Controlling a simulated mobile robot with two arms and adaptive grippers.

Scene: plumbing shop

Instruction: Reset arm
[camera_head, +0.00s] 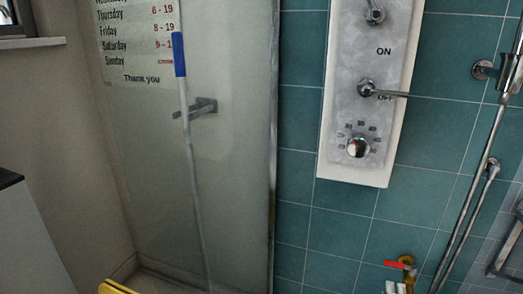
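Neither of my arms nor grippers shows in the head view. A white shower panel (340,120) with a grey face hangs on the teal tiled wall. An "ON" label is above the lever. A round chrome knob (358,147) with a ring of marks is below it, and another chrome fitting (375,12) is at the top, cut by the frame edge.
A mop or broom pole (192,150) with a blue grip leans by a glass door (235,190) with a handle (203,107). A red-handled valve (405,265) and chrome pipes (465,220) are at lower right. Something yellow (117,287) shows at the bottom left.

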